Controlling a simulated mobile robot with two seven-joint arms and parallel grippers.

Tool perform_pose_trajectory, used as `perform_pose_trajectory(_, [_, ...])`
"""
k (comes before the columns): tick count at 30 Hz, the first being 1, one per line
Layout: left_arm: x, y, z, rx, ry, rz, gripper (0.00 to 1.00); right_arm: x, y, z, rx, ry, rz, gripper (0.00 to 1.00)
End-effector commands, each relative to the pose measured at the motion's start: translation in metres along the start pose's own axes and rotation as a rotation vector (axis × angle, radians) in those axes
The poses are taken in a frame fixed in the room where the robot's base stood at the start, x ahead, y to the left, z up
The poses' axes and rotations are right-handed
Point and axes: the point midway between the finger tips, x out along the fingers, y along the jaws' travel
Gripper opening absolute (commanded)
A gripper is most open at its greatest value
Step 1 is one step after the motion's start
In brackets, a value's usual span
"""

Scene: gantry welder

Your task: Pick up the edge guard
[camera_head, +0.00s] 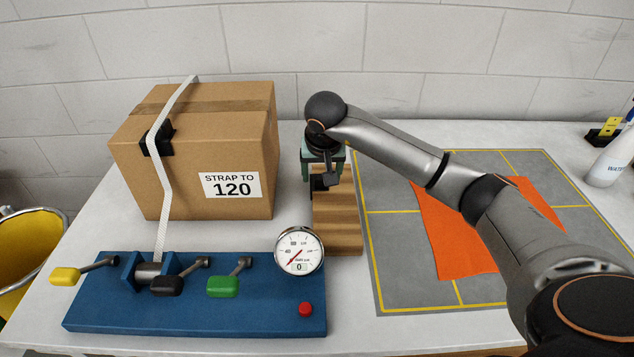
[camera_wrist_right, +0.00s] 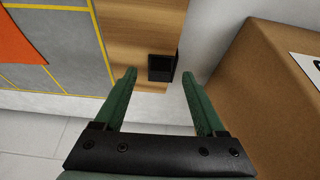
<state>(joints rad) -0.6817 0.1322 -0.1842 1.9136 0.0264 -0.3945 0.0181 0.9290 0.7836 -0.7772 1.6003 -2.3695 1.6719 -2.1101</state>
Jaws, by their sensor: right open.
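A small black edge guard (camera_wrist_right: 161,68) sits on the wooden block (camera_wrist_right: 140,28) near its end in the right wrist view. My right gripper (camera_wrist_right: 159,76) has its two green fingers spread apart, with the guard seen between and just beyond the fingertips; I cannot tell whether they touch it. In the head view my right gripper (camera_head: 321,176) points down over the far part of the wooden block (camera_head: 338,222), hiding much of that end. A second black edge guard (camera_head: 158,139) sits on the carton's edge under the white strap. My left gripper is not in view.
The cardboard carton (camera_head: 200,170) stands left of the gripper. A blue strapping base (camera_head: 200,318) with coloured levers and a gauge (camera_head: 299,250) is in front. A grey mat (camera_head: 400,270) with an orange cloth (camera_head: 448,240) lies to the right. A spray bottle (camera_head: 612,160) stands far right.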

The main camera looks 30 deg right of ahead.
Motion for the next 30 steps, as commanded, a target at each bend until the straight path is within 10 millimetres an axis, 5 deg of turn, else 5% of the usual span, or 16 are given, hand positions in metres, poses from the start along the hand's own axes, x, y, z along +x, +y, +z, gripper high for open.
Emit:
perform_pose_trajectory(12, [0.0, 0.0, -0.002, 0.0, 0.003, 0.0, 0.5, 0.018, -0.001, 0.0, 0.0, 0.001, -0.002, 0.71])
perform_pose_trajectory(30, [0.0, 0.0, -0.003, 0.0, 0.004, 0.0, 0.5, 0.017, 0.0, 0.0, 0.0, 0.001, -0.002, 0.04])
